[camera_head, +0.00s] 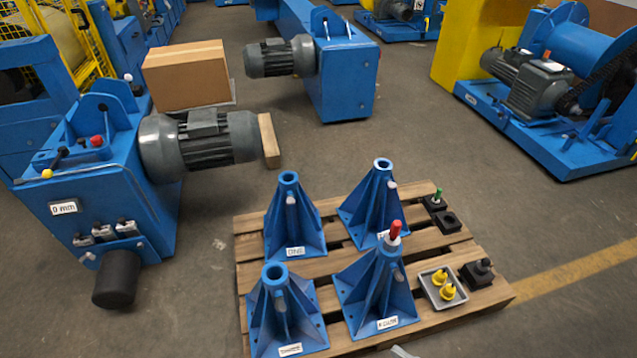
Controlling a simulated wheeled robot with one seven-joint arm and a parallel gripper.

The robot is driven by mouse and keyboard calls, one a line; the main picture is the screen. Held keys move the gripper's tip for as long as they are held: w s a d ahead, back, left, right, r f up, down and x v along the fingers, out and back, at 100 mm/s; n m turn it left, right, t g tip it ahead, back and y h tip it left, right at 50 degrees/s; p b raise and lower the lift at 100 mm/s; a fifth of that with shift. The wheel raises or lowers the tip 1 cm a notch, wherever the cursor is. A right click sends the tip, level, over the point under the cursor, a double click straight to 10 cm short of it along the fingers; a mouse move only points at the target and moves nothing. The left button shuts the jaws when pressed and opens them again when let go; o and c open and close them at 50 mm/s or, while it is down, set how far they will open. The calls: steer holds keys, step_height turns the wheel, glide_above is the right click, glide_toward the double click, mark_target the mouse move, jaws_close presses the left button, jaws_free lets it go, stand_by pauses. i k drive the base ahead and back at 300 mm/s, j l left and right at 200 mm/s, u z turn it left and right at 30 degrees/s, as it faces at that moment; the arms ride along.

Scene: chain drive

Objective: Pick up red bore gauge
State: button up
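The red bore gauge (394,231) has a red top and a pale lower part. It stands upright in the top of the front right blue stand (377,295), whose label is hard to read. Its lower end is hidden inside the stand's bore.
Three other blue stands (290,215) share the wooden pallet (470,300). On its right are black blocks (447,222), a green-topped piece (438,194) and a grey tray (433,296) with yellow pieces. Blue machines surround it. Floor right of the pallet is clear.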

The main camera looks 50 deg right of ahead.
mark_target(391, 244)
steer(key=i+j+z, duration=0.1)
steer(key=j+z, duration=0.65)
steer(key=j, duration=0.15)
steer(key=j+z, duration=0.35)
steer(key=j, duration=0.1)
